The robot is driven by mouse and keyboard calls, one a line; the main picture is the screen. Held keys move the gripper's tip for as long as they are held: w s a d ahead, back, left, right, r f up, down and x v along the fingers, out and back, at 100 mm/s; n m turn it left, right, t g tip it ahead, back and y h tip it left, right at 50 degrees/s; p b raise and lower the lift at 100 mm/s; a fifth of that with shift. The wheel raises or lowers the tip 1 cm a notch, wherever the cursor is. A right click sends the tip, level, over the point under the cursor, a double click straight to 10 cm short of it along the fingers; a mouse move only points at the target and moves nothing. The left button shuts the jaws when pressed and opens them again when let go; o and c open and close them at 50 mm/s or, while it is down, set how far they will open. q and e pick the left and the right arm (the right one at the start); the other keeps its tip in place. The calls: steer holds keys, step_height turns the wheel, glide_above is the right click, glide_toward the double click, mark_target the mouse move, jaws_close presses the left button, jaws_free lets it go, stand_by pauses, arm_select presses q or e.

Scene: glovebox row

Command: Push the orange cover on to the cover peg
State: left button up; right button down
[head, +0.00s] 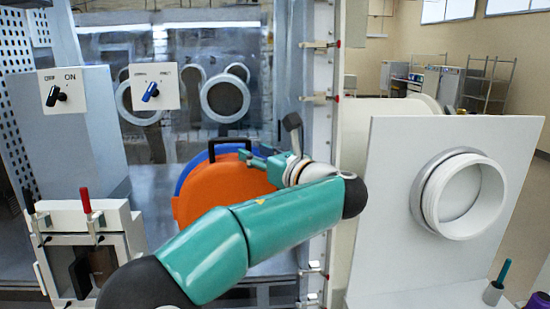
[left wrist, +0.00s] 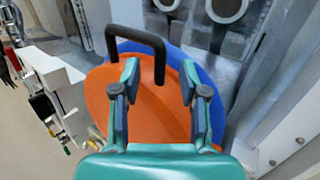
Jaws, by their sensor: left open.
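The orange cover (head: 215,195) is a large round disc, standing upright, with a black bar handle (head: 228,143) at its top. It also shows in the left wrist view (left wrist: 150,125), with its handle (left wrist: 137,35) rising at the upper left. My left gripper (head: 255,157) is at the cover's upper right, close to the handle. In the left wrist view the fingers (left wrist: 160,80) are apart, and the right leg of the handle shows between them. Whether they touch it I cannot tell. I cannot make out the cover peg. My right gripper is not in view.
A blue disc (left wrist: 188,62) sits behind the cover. A white panel (head: 400,190) with a round white port ring (head: 470,193) stands at right. Two switch plates (head: 62,90) are at upper left. A white box with a red-handled lever (head: 86,200) stands at lower left.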

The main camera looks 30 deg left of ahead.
mark_target(250, 150)
arm_select(q)
steer(key=shift+x, duration=1.7)
jaws_close()
